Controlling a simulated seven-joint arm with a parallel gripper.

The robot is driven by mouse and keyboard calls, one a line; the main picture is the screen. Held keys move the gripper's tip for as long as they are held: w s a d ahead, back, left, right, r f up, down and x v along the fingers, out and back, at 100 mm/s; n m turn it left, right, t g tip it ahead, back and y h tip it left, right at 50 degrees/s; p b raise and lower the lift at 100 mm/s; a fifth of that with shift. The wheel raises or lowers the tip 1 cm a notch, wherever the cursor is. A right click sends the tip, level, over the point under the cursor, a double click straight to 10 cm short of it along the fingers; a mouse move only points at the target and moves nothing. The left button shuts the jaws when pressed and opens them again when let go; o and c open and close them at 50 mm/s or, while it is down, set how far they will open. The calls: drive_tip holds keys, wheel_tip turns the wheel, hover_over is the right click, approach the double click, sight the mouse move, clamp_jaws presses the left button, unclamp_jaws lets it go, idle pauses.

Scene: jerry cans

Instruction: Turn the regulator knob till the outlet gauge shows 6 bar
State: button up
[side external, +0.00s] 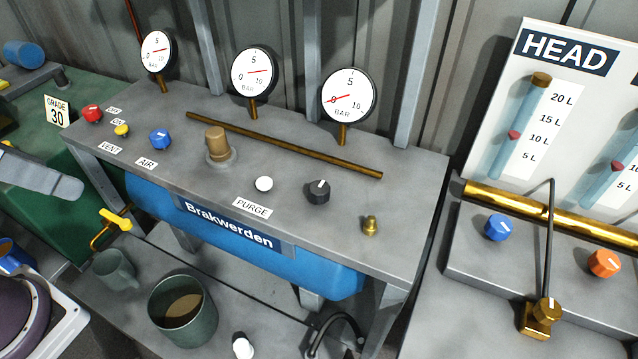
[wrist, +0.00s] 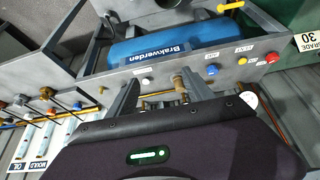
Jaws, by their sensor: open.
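A brass knob (side external: 216,143) on a round base stands on the grey panel (side external: 290,160); it also shows in the wrist view (wrist: 180,86). A black knob (side external: 318,191) with a white mark sits further right; I cannot tell which is the regulator. Three gauges stand behind: left (side external: 157,51), middle (side external: 254,72) and right (side external: 348,95). The left and middle needles point right, past 5; the right needle points left, near 0. None is readably marked as outlet. My gripper (wrist: 160,82) is open over the panel in the wrist view, out of sight in the side view.
A brass pipe (side external: 285,145) crosses the panel before the gauges. Red (side external: 92,114), yellow (side external: 122,131) and blue (side external: 160,139) knobs, a white PURGE button (side external: 264,184) and a brass fitting (side external: 370,225) stand around. A HEAD board (side external: 520,90) is at the right.

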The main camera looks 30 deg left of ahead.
drive_tip(key=shift+w+r, duration=0.1)
drive_tip(key=shift+w, duration=0.05)
drive_tip(key=shift+c, duration=0.3)
drive_tip(key=w+d+r+n+g, duration=0.1)
drive_tip(key=w+d+r+n, duration=0.15)
drive_tip(key=w, duration=0.35)
drive_tip(key=n+g, duration=0.5)
drive_tip(key=n, duration=0.7)
hover_over(319, 187)
drive_tip(key=f, duration=1.5)
drive_tip(key=shift+s+a, duration=0.1)
drive_tip(key=shift+a, duration=0.1)
drive_tip(key=shift+n, duration=0.25)
drive_tip(key=f, duration=0.7)
drive_tip(key=shift+d+f, duration=0.2)
drive_tip(key=shift+f, duration=0.15)
